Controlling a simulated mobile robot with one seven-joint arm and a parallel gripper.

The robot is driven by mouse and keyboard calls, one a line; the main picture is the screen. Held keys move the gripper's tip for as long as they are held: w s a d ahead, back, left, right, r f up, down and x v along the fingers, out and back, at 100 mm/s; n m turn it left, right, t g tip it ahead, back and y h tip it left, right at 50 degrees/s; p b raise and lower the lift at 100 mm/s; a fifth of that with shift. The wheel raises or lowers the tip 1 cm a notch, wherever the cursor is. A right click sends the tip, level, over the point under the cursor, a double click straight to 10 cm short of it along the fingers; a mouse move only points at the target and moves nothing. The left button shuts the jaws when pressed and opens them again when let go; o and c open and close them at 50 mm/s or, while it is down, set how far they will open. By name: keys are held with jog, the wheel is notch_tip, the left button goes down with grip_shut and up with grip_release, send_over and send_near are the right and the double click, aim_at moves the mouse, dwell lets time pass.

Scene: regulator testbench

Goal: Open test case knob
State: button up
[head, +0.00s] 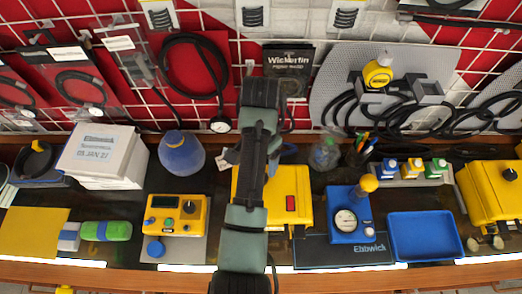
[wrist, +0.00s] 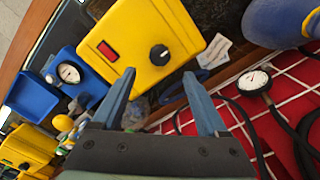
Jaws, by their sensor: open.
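A yellow case (wrist: 140,35) with a red switch (wrist: 109,51) and a round black knob (wrist: 159,54) is in the upper middle of the wrist view. The knob carries a pale mark. In the head view, this yellow case (head: 290,200) stands at the bench's middle, partly covered by my arm; its knob is hidden there. My gripper (wrist: 159,76) is open and empty. In the wrist view its two fingers point toward the case, with the knob appearing between and just beyond the tips. I see no contact with the knob.
Left of the case is a yellow meter box (head: 178,215); right are a blue gauge unit (head: 345,215), a blue tray (head: 425,236) and another yellow case (head: 490,190). Behind is a wire grid with hanging cables (head: 190,65). A blue round container (head: 182,155) stands back left.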

jog(key=shift+r+p, duration=0.4)
jog(key=shift+r, duration=1.95)
